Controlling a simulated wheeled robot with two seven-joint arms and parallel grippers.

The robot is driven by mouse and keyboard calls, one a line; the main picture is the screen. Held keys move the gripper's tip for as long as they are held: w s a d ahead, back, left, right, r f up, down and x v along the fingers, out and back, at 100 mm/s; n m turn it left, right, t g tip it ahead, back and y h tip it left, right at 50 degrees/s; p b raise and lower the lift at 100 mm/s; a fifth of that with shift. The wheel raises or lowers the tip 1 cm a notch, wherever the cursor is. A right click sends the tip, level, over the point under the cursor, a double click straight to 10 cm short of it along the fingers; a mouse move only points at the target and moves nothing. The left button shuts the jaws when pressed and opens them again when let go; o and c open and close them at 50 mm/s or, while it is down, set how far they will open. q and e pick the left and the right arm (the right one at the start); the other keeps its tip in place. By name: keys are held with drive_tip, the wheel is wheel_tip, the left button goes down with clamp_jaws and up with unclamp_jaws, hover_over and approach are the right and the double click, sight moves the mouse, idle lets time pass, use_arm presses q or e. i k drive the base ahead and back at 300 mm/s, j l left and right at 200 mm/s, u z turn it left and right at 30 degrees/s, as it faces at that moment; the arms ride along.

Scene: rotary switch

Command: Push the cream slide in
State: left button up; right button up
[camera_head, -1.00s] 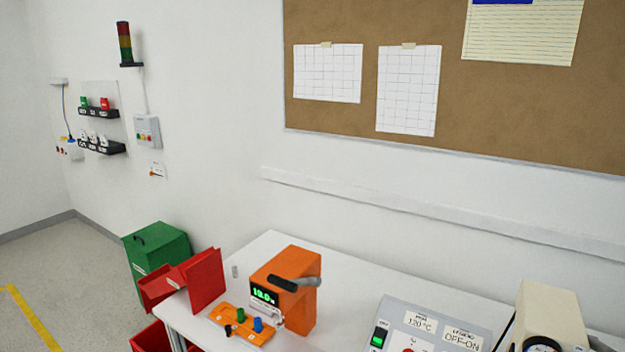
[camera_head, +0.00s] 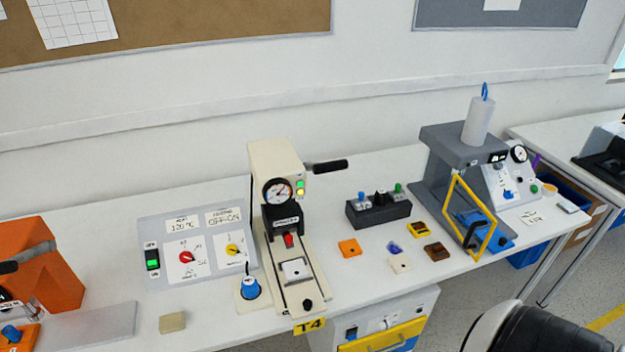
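The cream machine (camera_head: 273,165) stands on the white table in the middle of the view, with a round gauge and a black side lever. Its cream slide (camera_head: 291,271) lies on a rail track in front of the press head, with a pale block on it and a dark round knob (camera_head: 307,304) at the near end. The slide appears drawn out toward the table's front edge, above the T4 label. Neither of my grippers shows in the view.
A grey control panel (camera_head: 187,250) and blue knob (camera_head: 249,287) stand left of the machine. A black switch box (camera_head: 379,209) and several small coloured pieces lie to its right. A grey press (camera_head: 452,160) with a yellow frame is farther right.

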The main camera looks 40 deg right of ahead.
sight(303, 297)
drive_tip(key=z, duration=1.1)
